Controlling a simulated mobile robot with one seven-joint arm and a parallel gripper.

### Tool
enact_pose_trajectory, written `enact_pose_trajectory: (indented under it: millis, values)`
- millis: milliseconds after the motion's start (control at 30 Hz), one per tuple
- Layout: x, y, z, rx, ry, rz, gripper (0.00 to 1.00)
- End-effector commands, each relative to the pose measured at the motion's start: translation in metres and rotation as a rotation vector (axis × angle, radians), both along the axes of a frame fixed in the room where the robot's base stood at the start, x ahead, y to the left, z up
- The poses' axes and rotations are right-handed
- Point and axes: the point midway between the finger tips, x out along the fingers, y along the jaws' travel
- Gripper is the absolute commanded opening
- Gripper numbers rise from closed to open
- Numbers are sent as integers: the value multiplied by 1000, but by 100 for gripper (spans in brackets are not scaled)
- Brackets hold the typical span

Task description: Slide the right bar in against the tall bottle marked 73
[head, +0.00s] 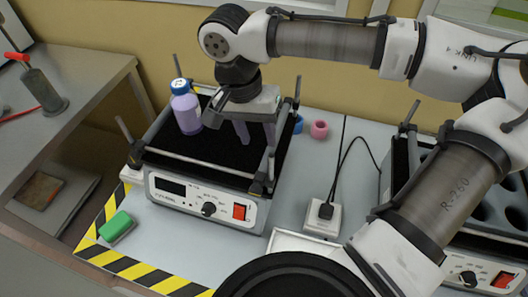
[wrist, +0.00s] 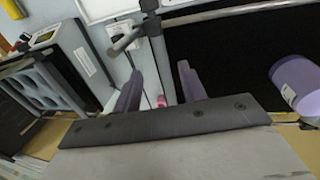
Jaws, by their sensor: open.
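The tall bottle (head: 186,108), pale purple with a blue cap marked 73, stands upright at the back left of the shaker's black platform (head: 205,152). It also shows at the right of the wrist view (wrist: 297,84). The right bar (wrist: 160,62) is a grey rod along the platform's right side, apart from the bottle, with wide black platform between them. My gripper (head: 256,142) is low over the platform's right side, pointing down. Its purple fingers (wrist: 159,76) are open, one on each side of the right bar in the wrist view. I cannot tell whether they touch it.
The front bar (head: 195,164) and upright corner posts frame the platform. A blue ring (head: 298,124) and a pink ring (head: 319,129) lie behind right. A power socket (head: 322,219) with cables is right of the shaker. A green block (head: 117,226) lies front left. Another device (head: 468,270) stands right.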

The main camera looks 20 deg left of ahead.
Motion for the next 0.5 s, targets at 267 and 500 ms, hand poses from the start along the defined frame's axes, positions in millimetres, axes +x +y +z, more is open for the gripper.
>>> enact_pose_trajectory:
  millis: [267, 500]
  values:
    - [0, -11, -51, -1, 1, 1, 41]
    - [0, -14, -71, 1, -1, 1, 41]
